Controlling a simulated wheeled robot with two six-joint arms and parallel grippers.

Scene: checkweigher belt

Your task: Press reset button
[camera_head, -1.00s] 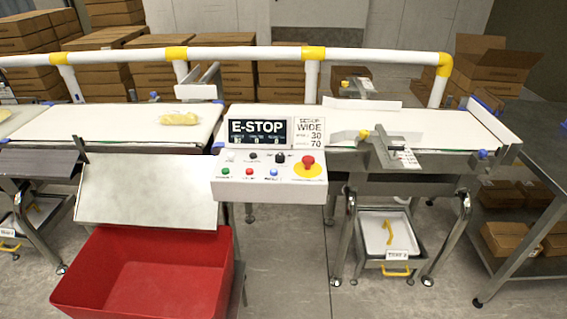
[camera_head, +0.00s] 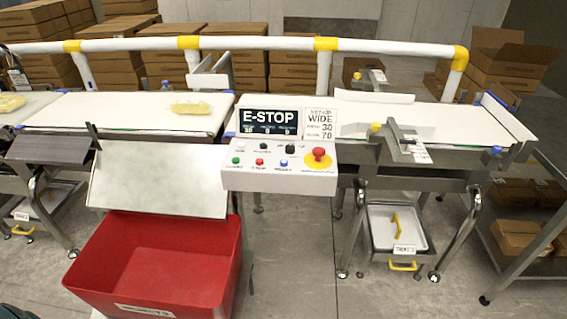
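A white control box (camera_head: 250,181) stands in the middle, in front of the belts. Its front row holds a green button (camera_head: 236,161), a red button (camera_head: 259,162) and a blue button (camera_head: 283,163). The small label under the blue button seems to read RESET, but it is blurred. A large red mushroom button (camera_head: 318,154) sits on a yellow disc at the right. The dark display (camera_head: 269,122) above reads E-STOP. Neither of my grippers can be made out in view, and nothing touches the buttons.
A red bin (camera_head: 160,262) stands below a sloped metal plate (camera_head: 155,180). Yellow packs lie on the left belt (camera_head: 110,112). A white guard rail (camera_head: 250,43) with yellow joints runs behind. A tray (camera_head: 388,228) hangs below the right belt. The floor (camera_head: 295,260) between them is clear.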

